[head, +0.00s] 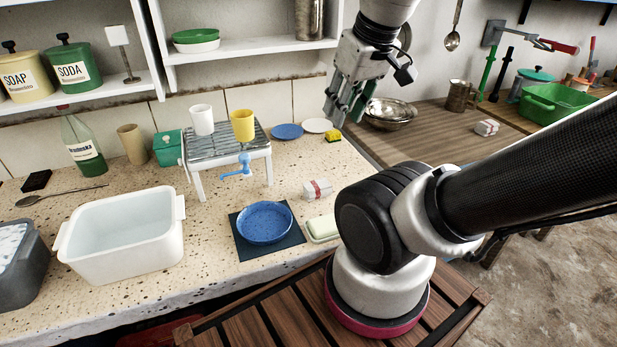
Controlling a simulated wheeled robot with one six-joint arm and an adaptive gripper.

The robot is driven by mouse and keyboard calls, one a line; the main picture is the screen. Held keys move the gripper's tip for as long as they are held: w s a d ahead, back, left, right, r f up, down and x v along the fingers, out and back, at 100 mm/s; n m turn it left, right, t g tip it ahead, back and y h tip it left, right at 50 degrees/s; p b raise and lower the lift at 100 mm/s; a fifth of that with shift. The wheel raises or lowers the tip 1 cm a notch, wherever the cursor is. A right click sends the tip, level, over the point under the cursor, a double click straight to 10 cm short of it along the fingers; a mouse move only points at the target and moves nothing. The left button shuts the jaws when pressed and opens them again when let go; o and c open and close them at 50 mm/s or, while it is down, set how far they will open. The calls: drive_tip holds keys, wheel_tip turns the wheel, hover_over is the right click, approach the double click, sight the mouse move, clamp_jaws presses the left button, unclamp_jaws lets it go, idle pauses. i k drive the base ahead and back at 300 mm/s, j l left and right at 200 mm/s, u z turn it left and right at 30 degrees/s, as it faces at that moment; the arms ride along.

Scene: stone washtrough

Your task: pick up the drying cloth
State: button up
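No single thing in the head view is plainly the drying cloth. A small white bundle with a red band (317,190) lies on the speckled counter, right of the blue dish. A similar red-banded bundle (487,128) lies on the wooden top at the right. I cannot tell whether either is cloth. A white and bluish, cloth-like surface (11,243) shows in the grey tub at the left edge, partly cut off. My gripper (345,116) hangs above the counter's back right, near the metal bowls, fingers down. Its fingers look apart, with nothing seen between them.
A white basin (122,262) stands at the front left. A blue dish (265,223) sits on a dark mat, beside a pale green slab (323,229). A metal rack (226,147) bears white and yellow cups. Shelves (250,46) line the wall.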

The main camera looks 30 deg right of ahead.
sight(318, 188)
drive_tip(key=k+l, duration=0.1)
drive_tip(key=l, duration=1.4)
drive_tip(key=k, duration=0.05)
